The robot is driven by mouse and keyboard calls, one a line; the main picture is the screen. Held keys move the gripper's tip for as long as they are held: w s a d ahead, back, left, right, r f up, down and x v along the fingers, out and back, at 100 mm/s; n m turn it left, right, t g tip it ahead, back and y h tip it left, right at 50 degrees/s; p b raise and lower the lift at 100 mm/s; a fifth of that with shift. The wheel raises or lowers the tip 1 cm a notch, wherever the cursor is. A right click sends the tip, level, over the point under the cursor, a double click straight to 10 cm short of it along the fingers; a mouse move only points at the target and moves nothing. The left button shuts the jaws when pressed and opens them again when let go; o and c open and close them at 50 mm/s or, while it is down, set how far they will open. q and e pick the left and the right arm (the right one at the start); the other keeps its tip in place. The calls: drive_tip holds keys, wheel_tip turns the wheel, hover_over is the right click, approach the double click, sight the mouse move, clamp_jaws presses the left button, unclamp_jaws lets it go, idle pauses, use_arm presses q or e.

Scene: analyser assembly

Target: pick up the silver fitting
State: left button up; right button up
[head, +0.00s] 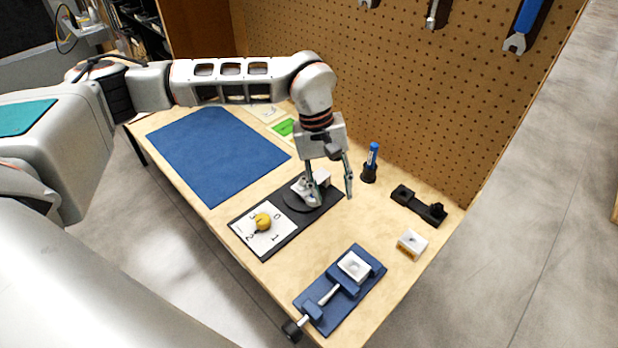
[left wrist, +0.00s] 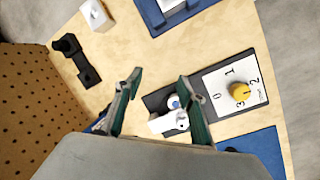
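The silver fitting (head: 301,189) sits on a dark round base on the black board (head: 268,247), partly hidden by a finger in the head view. In the left wrist view a whitish fitting with a bluish round end (left wrist: 168,122) shows between the fingers, nearer the right one. My left gripper (head: 331,194) points down at it with its fingers spread apart. The same fingers show in the left wrist view (left wrist: 160,79), with nothing held between them. Whether a finger touches the fitting I cannot tell. My right gripper is not in view.
A yellow knob (head: 263,221) on a numbered plate shares the board. A blue marker in a black holder (head: 369,175), a black bracket (head: 419,206), a white block (head: 412,244) and a blue vise (head: 356,301) stand around. A blue mat (head: 215,150) lies left; a pegboard (head: 420,110) rises behind.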

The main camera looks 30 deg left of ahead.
sight(304, 179)
use_arm(q)
drive_tip(key=w+a+y, duration=0.1)
drive_tip(key=a, duration=0.2)
drive_tip(key=w+a+r+y, duration=0.1)
drive_tip(key=a, duration=0.2)
drive_tip(key=w+a+r, duration=0.1)
drive_tip(key=a, duration=0.2)
drive_tip(key=shift+w+a+r+y, duration=0.1)
drive_tip(key=shift+w+r+y, duration=0.05)
drive_tip(key=shift+w+y, duration=0.2)
drive_tip(key=shift+a, duration=0.2)
wheel_tip(304, 179, down, 2)
drive_tip(key=shift+f, duration=0.1)
drive_tip(key=f, duration=0.2)
drive_tip(key=w+f, duration=0.1)
drive_tip(key=f, duration=0.2)
drive_tip(key=shift+w+f, duration=0.1)
drive_tip(key=shift+f, duration=0.1)
clamp_jaws()
